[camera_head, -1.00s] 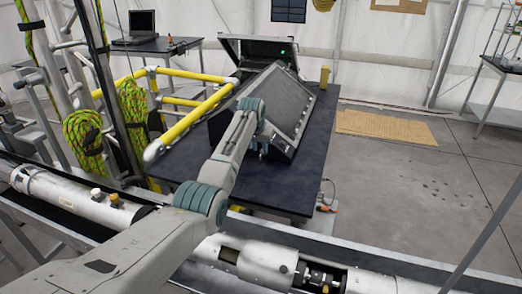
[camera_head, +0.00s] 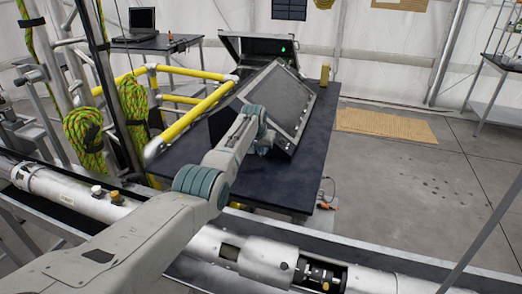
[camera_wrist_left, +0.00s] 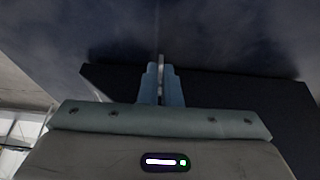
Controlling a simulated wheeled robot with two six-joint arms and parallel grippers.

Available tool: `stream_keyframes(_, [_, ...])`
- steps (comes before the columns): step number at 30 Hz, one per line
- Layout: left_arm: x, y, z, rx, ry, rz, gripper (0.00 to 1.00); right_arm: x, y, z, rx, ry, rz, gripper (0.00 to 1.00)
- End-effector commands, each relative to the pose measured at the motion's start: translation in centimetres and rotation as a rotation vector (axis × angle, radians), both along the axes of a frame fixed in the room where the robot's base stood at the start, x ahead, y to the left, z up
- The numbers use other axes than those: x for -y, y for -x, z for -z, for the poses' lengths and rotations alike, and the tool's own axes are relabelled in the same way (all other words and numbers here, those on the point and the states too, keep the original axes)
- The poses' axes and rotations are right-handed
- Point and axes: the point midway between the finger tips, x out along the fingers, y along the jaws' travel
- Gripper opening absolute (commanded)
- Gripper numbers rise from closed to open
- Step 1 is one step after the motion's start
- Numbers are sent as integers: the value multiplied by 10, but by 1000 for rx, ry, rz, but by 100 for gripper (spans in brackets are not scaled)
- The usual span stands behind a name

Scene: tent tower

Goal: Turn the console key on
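The console (camera_head: 275,105) is a dark slanted box with a grey-framed panel, standing on a dark table. My left gripper is at its near lower edge in the head view, mostly hidden behind its own wrist. In the left wrist view the two blue-grey fingers of my left gripper (camera_wrist_left: 161,75) are close together. A thin light sliver shows between their tips; I cannot tell if it is the key or whether the fingers grip it. The key is not clearly visible in the head view. My right gripper is out of view.
The dark table (camera_head: 308,165) has bare room right of the console. An open case (camera_head: 258,48) with a green light stands behind it. Yellow rails (camera_head: 190,120) run along the left. A silver tube (camera_head: 270,258) lies across the front. A yellow object (camera_head: 325,74) stands at the far right corner.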

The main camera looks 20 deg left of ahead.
Motion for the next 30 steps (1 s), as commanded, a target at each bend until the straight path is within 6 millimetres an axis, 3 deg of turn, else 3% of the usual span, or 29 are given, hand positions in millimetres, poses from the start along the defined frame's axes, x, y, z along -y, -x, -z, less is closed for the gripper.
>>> stream_keyframes(8, [1,0,0,0,-14,1,0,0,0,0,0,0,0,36])
stream_keyframes(17, [6,0,2,5,-161,2,0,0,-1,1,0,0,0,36])
stream_keyframes(30, [13,0,8,16,-476,1,0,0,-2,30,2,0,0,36])
